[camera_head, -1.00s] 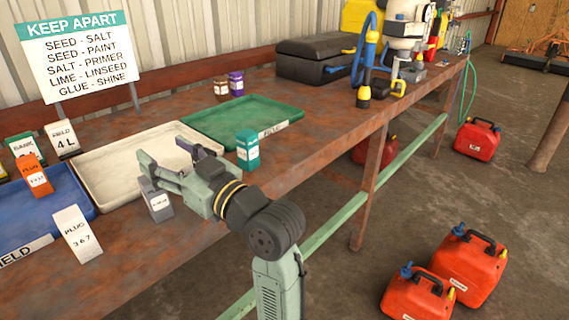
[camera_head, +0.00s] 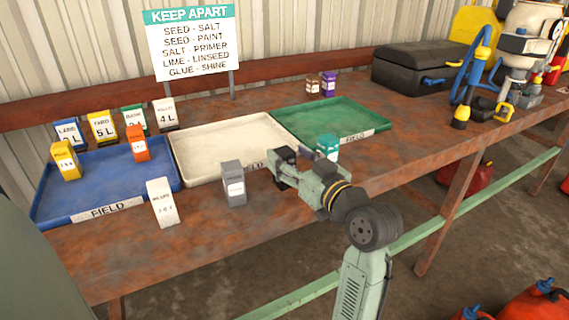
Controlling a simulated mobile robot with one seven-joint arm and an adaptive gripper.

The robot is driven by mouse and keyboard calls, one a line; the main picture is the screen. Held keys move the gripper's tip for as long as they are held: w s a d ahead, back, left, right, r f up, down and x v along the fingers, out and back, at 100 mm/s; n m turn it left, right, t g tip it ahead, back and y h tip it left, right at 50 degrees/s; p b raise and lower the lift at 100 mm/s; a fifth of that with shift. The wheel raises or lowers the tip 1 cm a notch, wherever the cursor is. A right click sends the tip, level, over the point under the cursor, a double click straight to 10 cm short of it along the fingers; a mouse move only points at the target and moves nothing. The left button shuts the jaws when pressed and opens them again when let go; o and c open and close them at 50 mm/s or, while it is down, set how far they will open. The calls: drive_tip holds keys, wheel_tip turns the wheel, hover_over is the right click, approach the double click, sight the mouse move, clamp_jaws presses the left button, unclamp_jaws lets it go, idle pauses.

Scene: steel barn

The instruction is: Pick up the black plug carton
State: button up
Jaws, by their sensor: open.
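I see no carton that is clearly black. A grey carton (camera_head: 233,184) stands upright on the bench in front of the white tray (camera_head: 205,176); its label is too small to read. A white carton (camera_head: 162,203) stands to its left, in front of the blue tray (camera_head: 108,190). A dark brown carton (camera_head: 313,84) stands at the back beside a purple carton (camera_head: 328,84). My gripper (camera_head: 281,168) is open over the bench's front part, right of the grey carton and apart from it. A teal carton (camera_head: 327,147) stands just beyond my gripper, partly hidden.
The green tray (camera_head: 362,122) is empty. A sign (camera_head: 192,45), a black case (camera_head: 425,66) and a sprayer (camera_head: 525,45) stand at the back.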

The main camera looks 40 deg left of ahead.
drive_tip(key=shift+x, duration=1.4)
drive_tip(key=shift+r, duration=0.1)
drive_tip(key=shift+c, duration=0.4)
drive_tip(key=c, duration=1.2)
